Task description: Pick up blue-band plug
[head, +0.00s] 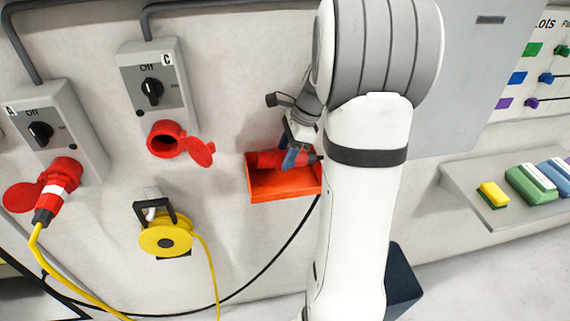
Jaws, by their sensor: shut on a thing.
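The blue-band plug (268,159) is a red plug with a blue band. It lies at the orange-red bin (284,190) on the wall, inside or just above it; I cannot tell which. My gripper (293,157) is over the bin and shut on the plug near its blue band. A dark end of the plug shows to the right of the gripper. My white arm hides the bin's right edge and part of the wall behind it.
Socket box C (183,95) has an empty red socket with its lid open. Socket box A (88,130) holds a red plug with a white band (57,187) on a yellow cable. A yellow reel (166,238) hangs below. A shelf with coloured blocks (530,184) is at right.

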